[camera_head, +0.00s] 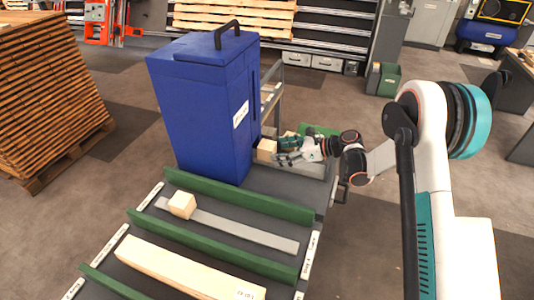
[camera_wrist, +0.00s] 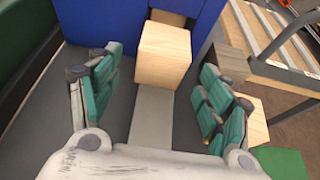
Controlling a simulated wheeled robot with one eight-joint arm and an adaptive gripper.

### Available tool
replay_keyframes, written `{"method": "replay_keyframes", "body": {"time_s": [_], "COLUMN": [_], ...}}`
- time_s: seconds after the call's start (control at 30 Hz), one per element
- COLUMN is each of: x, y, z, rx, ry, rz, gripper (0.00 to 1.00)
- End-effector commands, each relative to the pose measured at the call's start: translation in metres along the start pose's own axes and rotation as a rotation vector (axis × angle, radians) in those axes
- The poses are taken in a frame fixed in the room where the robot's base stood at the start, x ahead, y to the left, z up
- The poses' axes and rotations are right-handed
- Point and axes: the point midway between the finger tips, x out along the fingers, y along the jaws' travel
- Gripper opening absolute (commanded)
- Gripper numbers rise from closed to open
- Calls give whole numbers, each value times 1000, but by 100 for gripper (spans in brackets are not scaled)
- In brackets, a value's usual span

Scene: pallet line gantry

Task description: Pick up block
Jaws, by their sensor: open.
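A pale wooden block (camera_wrist: 162,55) stands on the grey strip (camera_wrist: 151,118) in the wrist view, close against the blue bin (camera_wrist: 90,18). The same block shows in the head view (camera_head: 266,150), beside the bin's lower right side. My gripper (camera_head: 283,153) is open, with its green-padded fingers on either side of the block. In the wrist view my gripper (camera_wrist: 161,62) has visible gaps between both fingers and the block. A second wooden block (camera_head: 182,204) sits on another grey strip (camera_head: 245,230), nearer the front, apart from my gripper.
The tall blue bin (camera_head: 205,110) stands left of my gripper. Green rails (camera_head: 225,193) divide the table into lanes, with a long timber (camera_head: 185,270) in the front one. More wood (camera_wrist: 256,124) lies right of my right finger.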

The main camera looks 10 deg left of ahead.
Motion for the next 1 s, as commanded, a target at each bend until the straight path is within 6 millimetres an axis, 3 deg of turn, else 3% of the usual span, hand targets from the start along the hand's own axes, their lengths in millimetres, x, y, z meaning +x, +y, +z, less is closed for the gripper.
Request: {"method": "replay_keyframes", "body": {"time_s": [0.27,0.6,0.83,0.87,1.0], "x": [16,60,62,62,62], "y": [0,0,-1,-1,-1], "z": [0,3,5,5,5], "rx": [-1,-1,-1,-1,-1], "ry": [0,0,0,0,0], "rz": [0,1,-1,-1,-1], "gripper": [72,72,72,69,38]}}
